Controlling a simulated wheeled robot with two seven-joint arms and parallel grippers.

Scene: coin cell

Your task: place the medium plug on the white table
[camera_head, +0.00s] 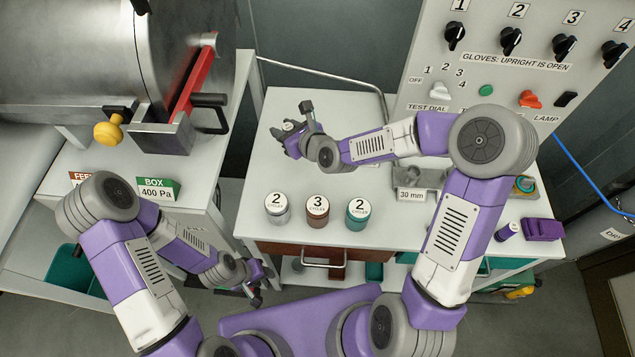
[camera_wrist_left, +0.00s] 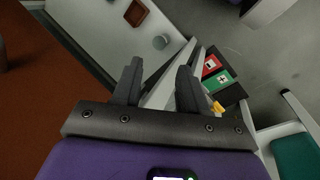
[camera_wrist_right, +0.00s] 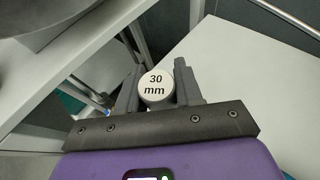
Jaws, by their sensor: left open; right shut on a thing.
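My right gripper (camera_head: 291,123) is at the far left part of the white table (camera_head: 262,190), seen from above in the head view. It is shut on a round, pale plug (camera_wrist_right: 156,88) marked "30 mm", which shows between the fingers in the right wrist view. In that view the plug is over the table's left edge area; whether it touches the surface cannot be told. My left gripper (camera_head: 258,288) is low in front of the table, open and empty; its spread fingers also show in the left wrist view (camera_wrist_left: 160,82).
Three lidded jars (camera_head: 277,208) stand along the table's front left. A small "30 mm" labelled block (camera_head: 412,196) stands right of them, below my right arm. A switch panel (camera_head: 520,70) rises at the back. A purple block (camera_head: 543,229) lies at the right. The table's left middle is bare.

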